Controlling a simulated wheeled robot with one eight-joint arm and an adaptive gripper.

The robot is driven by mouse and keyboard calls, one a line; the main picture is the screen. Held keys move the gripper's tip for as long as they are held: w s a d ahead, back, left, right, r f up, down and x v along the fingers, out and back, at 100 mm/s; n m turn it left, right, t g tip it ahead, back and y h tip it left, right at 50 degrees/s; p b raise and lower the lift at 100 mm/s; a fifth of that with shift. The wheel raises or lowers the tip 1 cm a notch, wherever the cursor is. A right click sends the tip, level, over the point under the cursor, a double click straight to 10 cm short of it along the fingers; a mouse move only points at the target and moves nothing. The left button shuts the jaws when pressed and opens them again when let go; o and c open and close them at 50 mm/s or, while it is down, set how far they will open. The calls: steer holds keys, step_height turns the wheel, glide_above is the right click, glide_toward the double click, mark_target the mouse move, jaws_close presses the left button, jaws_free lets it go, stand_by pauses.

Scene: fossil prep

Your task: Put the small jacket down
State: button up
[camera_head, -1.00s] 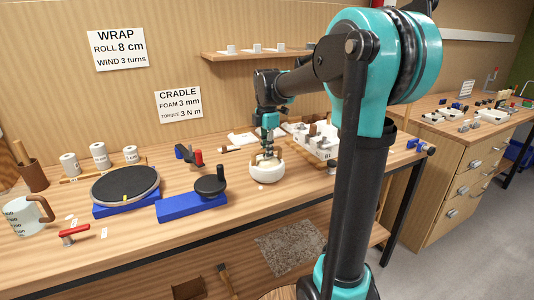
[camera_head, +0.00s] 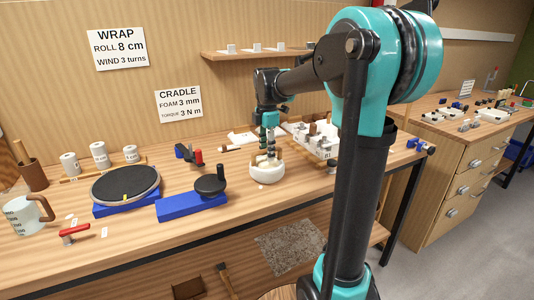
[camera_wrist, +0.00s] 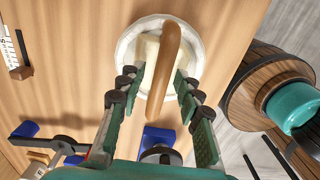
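The small jacket (camera_head: 267,177) is a round white, bowl-like piece on the front part of the bench, right of the black-topped blue stand. In the wrist view the jacket (camera_wrist: 128,48) shows a white rim and cream inside, with a long brown bone-like piece (camera_wrist: 168,70) lying across it. My gripper (camera_head: 267,160) is directly above the jacket, pointing down. In the wrist view my gripper (camera_wrist: 156,80) has its fingers spread either side of the brown piece, with a clear gap at the left finger. The jacket's underside is hidden.
A blue stand with a black disc (camera_head: 208,186) is close on the left, and a black turntable (camera_head: 125,186) lies further left. A tray of pale blocks (camera_head: 318,145) stands behind right. The bench front edge (camera_head: 290,196) is near the jacket.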

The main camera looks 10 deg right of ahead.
step_height(320, 180, up, 12)
steer(key=shift+f, duration=0.2)
steer(key=shift+s, duration=0.1)
stand_by(0.3)
